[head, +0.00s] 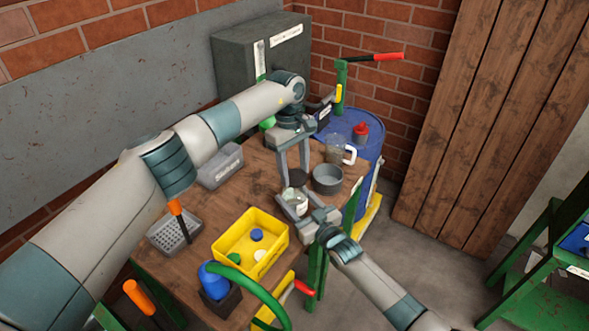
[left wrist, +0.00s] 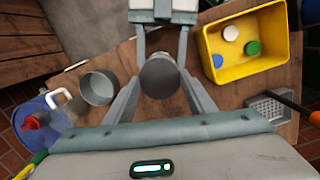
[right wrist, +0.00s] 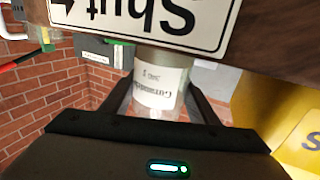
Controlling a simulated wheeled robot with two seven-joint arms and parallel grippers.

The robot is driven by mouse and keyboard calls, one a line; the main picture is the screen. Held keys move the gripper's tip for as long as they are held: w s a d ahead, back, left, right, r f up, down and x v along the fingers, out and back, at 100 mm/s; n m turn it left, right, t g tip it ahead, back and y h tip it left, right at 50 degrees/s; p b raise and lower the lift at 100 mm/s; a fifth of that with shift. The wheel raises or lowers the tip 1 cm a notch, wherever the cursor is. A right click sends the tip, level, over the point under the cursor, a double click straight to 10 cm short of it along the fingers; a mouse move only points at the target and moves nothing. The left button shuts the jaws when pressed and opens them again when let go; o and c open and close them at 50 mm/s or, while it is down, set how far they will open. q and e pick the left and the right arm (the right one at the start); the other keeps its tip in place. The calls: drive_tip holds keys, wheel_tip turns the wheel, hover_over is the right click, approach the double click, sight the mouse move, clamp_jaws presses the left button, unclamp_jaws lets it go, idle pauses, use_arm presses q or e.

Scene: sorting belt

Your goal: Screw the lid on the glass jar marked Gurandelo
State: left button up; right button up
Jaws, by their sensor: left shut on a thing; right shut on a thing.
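The glass jar with a white label (head: 297,200) stands near the table's right edge. In the right wrist view its label (right wrist: 158,88) shows upside down and reads Gurandelo. My right gripper (head: 300,208) is shut on the jar, its fingers on either side of it (right wrist: 158,105). A dark round lid (head: 297,177) is over the jar's mouth. My left gripper (head: 295,172) reaches down from above and is shut on the lid, which also shows between its fingers in the left wrist view (left wrist: 160,77). I cannot tell whether the lid touches the rim.
A grey round container (head: 328,180) stands close beside the jar. A yellow crate (head: 224,250) holds blue, white and green round pieces. A glass mug (head: 335,150) and a blue drum (head: 370,160) are behind. A grey perforated tray (head: 165,236) and a grey bin (head: 217,167) are left.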

use_arm(q)
drive_tip(key=shift+o, duration=0.2)
drive_tip(key=shift+f, duration=0.9)
drive_tip(key=shift+f, duration=0.55)
idle(0.4)
drive_tip(key=m, duration=0.3)
drive_tip(key=shift+m, duration=0.3)
drive_tip(key=m+y, duration=0.1)
drive_tip(key=m, duration=0.9)
drive_tip(key=shift+y, duration=0.3)
drive_tip(key=o, duration=1.1)
drive_tip(key=shift+c, duration=0.2)
